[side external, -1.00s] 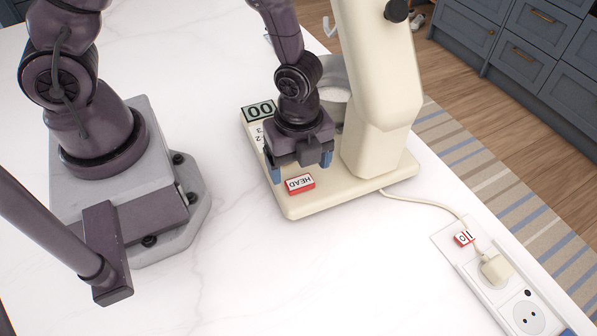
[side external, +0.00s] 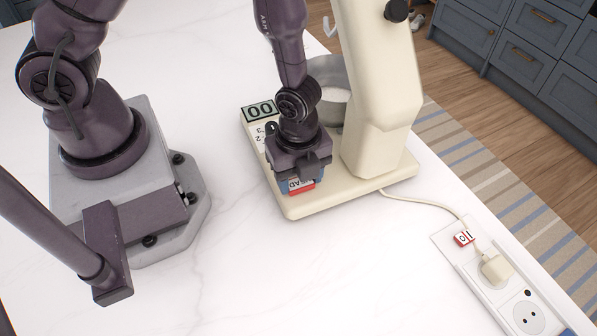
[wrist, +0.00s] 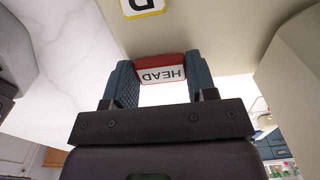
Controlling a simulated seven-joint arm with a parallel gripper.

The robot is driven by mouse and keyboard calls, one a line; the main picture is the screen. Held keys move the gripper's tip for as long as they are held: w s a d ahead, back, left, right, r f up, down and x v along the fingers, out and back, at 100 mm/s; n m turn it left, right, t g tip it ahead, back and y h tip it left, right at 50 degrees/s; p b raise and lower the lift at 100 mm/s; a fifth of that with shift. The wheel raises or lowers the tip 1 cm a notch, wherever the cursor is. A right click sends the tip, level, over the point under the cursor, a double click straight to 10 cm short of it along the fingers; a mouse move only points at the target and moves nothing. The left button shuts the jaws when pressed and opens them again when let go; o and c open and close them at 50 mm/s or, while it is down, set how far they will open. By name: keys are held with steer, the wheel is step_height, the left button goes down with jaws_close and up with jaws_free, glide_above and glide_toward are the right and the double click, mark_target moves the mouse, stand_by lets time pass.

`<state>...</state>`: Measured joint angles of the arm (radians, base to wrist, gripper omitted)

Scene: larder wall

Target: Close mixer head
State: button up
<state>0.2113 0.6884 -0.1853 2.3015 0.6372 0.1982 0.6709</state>
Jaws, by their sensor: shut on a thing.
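The cream stand mixer (side external: 378,85) stands on the counter with its head tilted up. A red and white block marked HEAD (side external: 302,187) sits on the mixer's base (side external: 318,208) at its front corner. My gripper (side external: 298,184) is down at this block, its blue fingers partly hidden by the wrist. In the wrist view my gripper (wrist: 160,68) has a finger on each side of the HEAD block (wrist: 162,76), shut on it.
A grey metal bowl (side external: 334,90) stands behind my gripper. A display reading 00 (side external: 259,111) is at the base's left corner. A power cord (side external: 430,201) runs right to a plug (side external: 495,268) in a socket strip.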

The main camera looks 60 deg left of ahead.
steer(key=shift+d+f, duration=0.1)
stand_by(0.3)
steer(key=shift+d+h, duration=0.3)
steer(key=shift+d, duration=0.05)
steer(key=shift+s+d+h, duration=0.15)
steer(key=shift+d+h, duration=0.15)
steer(key=shift+d, duration=0.05)
steer(key=shift+d+h, duration=0.3)
steer(key=shift+d, duration=0.15)
steer(key=shift+s, duration=0.1)
stand_by(0.8)
steer(key=o, duration=1.3)
steer(key=shift+a, duration=0.15)
